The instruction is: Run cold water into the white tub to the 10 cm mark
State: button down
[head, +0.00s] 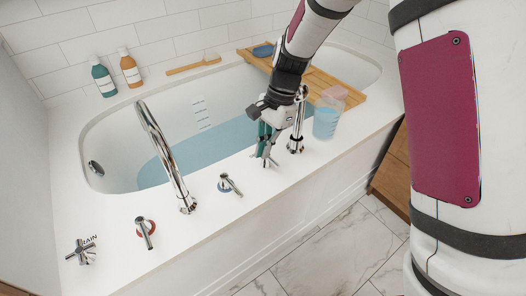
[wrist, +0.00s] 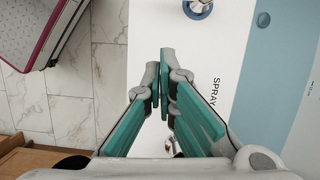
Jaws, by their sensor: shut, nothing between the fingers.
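The white tub (head: 108,130) holds blue water (head: 215,140), its surface near the lower end of the small level marks (head: 200,112), too small to read. No stream shows from the chrome spout (head: 163,155). The blue-ringed handle (head: 229,185) stands right of the spout base, the red-ringed handle (head: 145,232) left of it. My gripper (head: 263,155) is shut and empty over the rim, right of the blue-ringed handle. In the wrist view its teal fingers (wrist: 165,70) meet beside the SPRAY label; the blue-ringed handle (wrist: 200,8) is partly visible at the top.
A chrome hand shower (head: 297,125) and a clear jug (head: 328,115) of blue liquid stand right of my gripper. A wooden tray (head: 345,92) spans the tub. A cross-shaped drain handle (head: 80,252) is at front left. Two bottles (head: 103,78) (head: 130,68) and a brush (head: 193,66) line the back rim.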

jog(key=b+x, duration=0.2)
jog(key=x, duration=0.5)
jog(key=shift+f, duration=0.1)
jog(key=shift+s+a+b, duration=0.65)
jog(key=shift+s+a, duration=0.15)
jog(key=shift+a, duration=0.2)
jog(key=shift+s+a+f, duration=0.15)
jog(key=shift+s+a, duration=0.25)
jog(key=shift+a, duration=0.1)
jog(key=shift+s+a+m+p, duration=0.45)
jog(key=shift+s+a+m, duration=0.05)
jog(key=shift+s, duration=0.1)
